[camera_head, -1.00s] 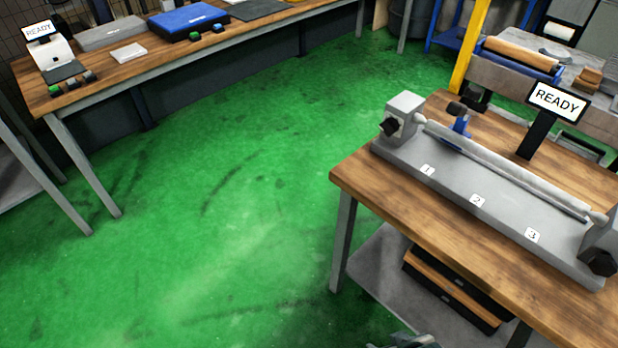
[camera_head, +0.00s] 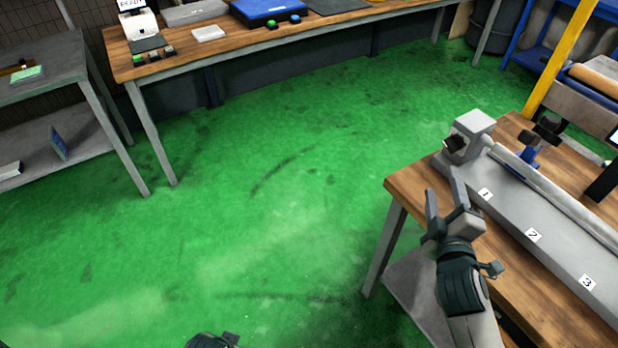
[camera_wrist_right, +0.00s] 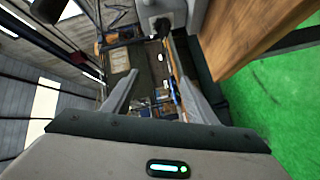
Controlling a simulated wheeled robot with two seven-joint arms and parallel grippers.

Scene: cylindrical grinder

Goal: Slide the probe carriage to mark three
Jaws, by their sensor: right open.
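The probe carriage (camera_head: 530,155), blue with a black knob on top, sits on the rail behind the grey grinder bed (camera_head: 512,208), close to mark 1. Marks one (camera_head: 486,194), two (camera_head: 533,235) and three (camera_head: 587,282) are white labels along the bed's front slope. My right gripper (camera_head: 444,188) is open and empty at the bench's left corner, in front and left of the bed, apart from the carriage. Its spread fingers also show in the right wrist view (camera_wrist_right: 155,92); I cannot make out the carriage there. My left gripper's fingers are not in view.
A dark display post (camera_head: 603,184) rises behind the rail. The wooden bench edge (camera_head: 410,187) lies beside my right gripper. Green floor (camera_head: 270,230) to the left is clear.

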